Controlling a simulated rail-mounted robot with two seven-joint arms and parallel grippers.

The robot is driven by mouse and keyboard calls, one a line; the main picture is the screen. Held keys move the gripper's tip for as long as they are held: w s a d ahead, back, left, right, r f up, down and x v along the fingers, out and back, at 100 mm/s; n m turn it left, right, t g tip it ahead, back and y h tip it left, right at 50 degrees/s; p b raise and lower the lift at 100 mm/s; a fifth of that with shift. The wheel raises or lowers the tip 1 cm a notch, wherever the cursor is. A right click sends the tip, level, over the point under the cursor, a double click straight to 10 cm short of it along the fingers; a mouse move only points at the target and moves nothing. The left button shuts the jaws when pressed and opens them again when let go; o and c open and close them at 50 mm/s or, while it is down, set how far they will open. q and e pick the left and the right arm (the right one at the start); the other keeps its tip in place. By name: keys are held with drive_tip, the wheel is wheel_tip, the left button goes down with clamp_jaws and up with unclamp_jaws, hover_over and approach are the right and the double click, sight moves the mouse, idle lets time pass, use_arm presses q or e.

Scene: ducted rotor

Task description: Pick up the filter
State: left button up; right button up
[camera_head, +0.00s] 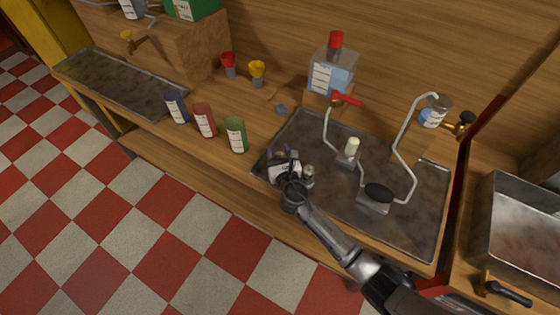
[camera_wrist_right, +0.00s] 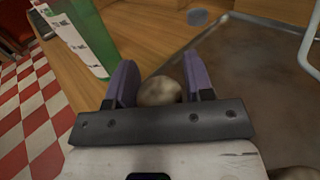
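I cannot tell for certain which thing is the filter. My right gripper (camera_head: 279,154) is low over the left end of the grey tray (camera_head: 420,220). In the right wrist view its two purple fingers (camera_wrist_right: 159,75) stand apart. A rounded, mottled beige thing (camera_wrist_right: 159,91) shows between them near their base; I see no clear grip on it. A small beige thing (camera_head: 308,170) is just right of the gripper in the head view. A white-topped cylinder (camera_head: 352,147) stands on a small block in the tray. My left gripper is not in view.
Blue (camera_head: 177,107), red (camera_head: 204,120) and green (camera_head: 236,135) cans stand left of the tray. A small grey-blue piece (camera_head: 281,109) lies behind it. A clear red-capped bottle (camera_head: 332,75) and bent pipes (camera_head: 403,140) are tall obstacles. Counter between cans and tray is free.

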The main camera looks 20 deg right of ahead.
drive_tip(key=c, duration=0.6)
